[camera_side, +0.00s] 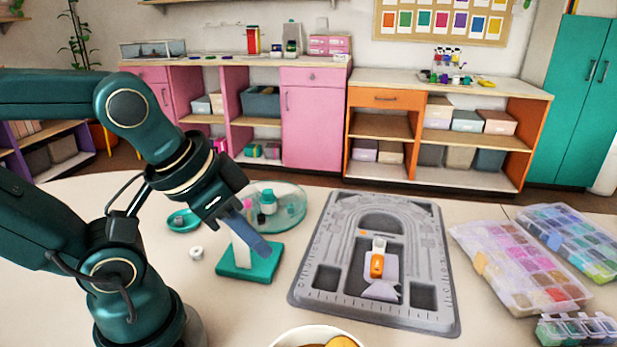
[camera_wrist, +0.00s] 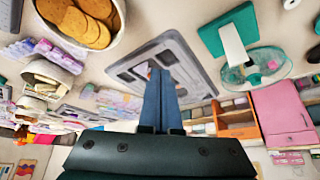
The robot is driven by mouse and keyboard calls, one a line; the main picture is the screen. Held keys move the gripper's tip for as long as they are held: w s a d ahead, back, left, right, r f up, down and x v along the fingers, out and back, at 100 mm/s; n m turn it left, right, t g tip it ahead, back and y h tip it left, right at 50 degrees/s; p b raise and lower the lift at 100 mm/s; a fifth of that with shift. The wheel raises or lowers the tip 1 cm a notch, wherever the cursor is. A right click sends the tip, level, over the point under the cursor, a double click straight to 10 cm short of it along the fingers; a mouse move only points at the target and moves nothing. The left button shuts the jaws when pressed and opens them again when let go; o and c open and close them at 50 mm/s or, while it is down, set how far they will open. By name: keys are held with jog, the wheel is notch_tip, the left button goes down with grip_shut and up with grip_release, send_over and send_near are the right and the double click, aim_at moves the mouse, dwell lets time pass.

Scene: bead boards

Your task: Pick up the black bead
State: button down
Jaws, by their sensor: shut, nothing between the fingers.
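I cannot make out a black bead in either view. The grey bead board (camera_side: 325,270) lies flat on the table right of my gripper in the side view, with a small orange and white item (camera_side: 377,262) on it. The board (camera_wrist: 150,45) also shows beyond my fingers in the wrist view. My gripper (camera_side: 262,248) is shut and empty, in the air; in the side view it overlaps a white upright on a teal base (camera_side: 240,271). In the wrist view its blue fingers (camera_wrist: 158,95) are together and cover part of the board.
A clear round dish (camera_side: 290,208) with small bottles stands behind my gripper. A small white spool (camera_side: 196,253) lies to its left. A bowl of cookies (camera_wrist: 118,12) stands at the near edge. Bead boxes (camera_side: 525,262) lie at the right. Bare table separates the stand and board.

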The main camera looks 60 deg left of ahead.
jog(key=c, duration=1)
grip_release()
jog(key=shift+o, duration=0.2)
